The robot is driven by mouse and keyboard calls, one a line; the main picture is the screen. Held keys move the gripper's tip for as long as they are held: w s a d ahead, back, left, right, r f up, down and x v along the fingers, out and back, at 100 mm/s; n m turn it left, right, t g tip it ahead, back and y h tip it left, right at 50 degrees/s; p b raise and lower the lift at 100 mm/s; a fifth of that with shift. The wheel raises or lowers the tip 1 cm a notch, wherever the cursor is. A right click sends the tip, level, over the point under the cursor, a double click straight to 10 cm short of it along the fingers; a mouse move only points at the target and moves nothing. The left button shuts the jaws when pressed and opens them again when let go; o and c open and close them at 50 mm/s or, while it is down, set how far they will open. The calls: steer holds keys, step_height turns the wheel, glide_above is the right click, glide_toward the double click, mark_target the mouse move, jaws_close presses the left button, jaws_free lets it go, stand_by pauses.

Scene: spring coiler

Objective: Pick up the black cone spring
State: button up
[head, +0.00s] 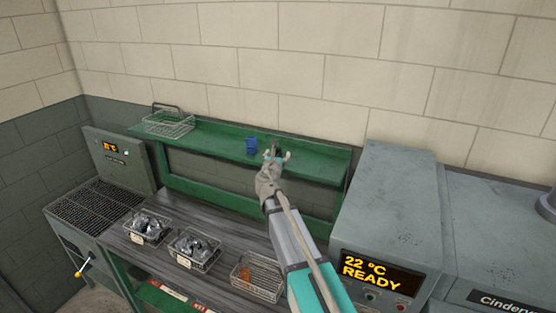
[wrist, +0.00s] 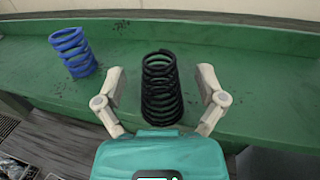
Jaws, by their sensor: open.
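The black cone spring (wrist: 161,90) stands upright on the green shelf in the wrist view, narrower at the top than at the base. My gripper (wrist: 160,78) is open, with one finger on each side of the spring and a gap between each finger and the coils. In the head view my gripper (head: 277,154) is over the green shelf, and the black spring is mostly hidden there. A blue spring (wrist: 74,52) stands to the left of my gripper; it also shows in the head view (head: 251,145).
The green shelf (head: 310,163) runs along the wall, with an empty wire basket (head: 168,122) at its left end. Below, wire baskets (head: 147,228) with metal parts stand on the bench. A grey machine (head: 395,215) reading "22 °C READY" stands close on the right.

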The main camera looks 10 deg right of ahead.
steer(key=shift+w+d, duration=0.1)
steer(key=shift+w, duration=0.3)
jaws_close()
stand_by(0.5)
